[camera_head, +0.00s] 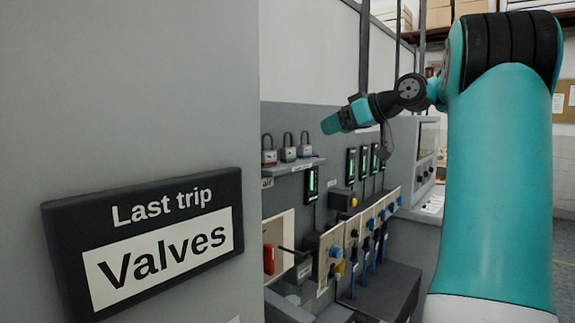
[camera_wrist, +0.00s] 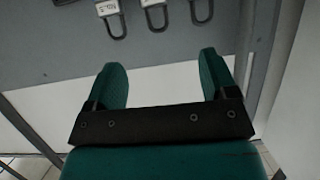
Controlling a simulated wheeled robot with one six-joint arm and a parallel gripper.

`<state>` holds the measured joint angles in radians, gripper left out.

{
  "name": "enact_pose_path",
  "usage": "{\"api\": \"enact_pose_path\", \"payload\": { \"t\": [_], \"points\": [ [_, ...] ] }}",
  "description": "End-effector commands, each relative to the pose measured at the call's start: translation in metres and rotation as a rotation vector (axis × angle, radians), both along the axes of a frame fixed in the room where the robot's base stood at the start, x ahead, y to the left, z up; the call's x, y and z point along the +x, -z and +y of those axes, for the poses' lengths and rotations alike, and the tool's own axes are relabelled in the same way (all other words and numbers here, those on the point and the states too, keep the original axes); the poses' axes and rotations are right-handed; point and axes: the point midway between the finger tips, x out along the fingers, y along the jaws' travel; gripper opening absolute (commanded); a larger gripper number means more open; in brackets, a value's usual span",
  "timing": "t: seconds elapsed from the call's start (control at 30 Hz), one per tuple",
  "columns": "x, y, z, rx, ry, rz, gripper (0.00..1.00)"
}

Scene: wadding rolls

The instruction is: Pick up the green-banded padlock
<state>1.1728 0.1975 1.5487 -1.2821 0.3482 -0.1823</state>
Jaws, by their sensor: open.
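The green-banded padlock (camera_head: 288,154) stands upright with its shackle up, in the middle of three padlocks on a small grey shelf (camera_head: 294,167). In the wrist view the middle padlock (camera_wrist: 153,3) shows only in part at the top edge, its shackle pointing down in the picture; its band is out of view. My gripper (camera_head: 331,124) is above and to the right of the padlocks in the head view. In the wrist view my gripper (camera_wrist: 162,62) has its two green fingers apart with nothing between them, clear of the padlocks.
A red-banded padlock (camera_head: 268,158) stands on the left and another padlock (camera_head: 305,151) on the right, both close by. Below the shelf are a wall panel with valves and switches (camera_head: 352,235) and a dark box (camera_head: 385,290). A grey partition (camera_head: 150,100) fills the left.

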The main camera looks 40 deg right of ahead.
Motion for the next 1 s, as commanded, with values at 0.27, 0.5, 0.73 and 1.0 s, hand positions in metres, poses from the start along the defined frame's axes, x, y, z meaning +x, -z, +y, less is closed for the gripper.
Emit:
{"api": "enact_pose_path", "payload": {
  "t": [0.27, 0.5, 0.73, 1.0],
  "points": [
    [0.042, 0.018, 0.008, 0.005, -0.004, 0.002, 0.79],
    [0.090, 0.038, 0.015, 0.003, -0.002, 0.002, 0.79],
    [0.110, 0.048, 0.017, 0.001, 0.002, 0.001, 0.79],
    [0.140, 0.062, 0.015, 0.004, -0.001, 0.003, 0.79]
  ]
}}
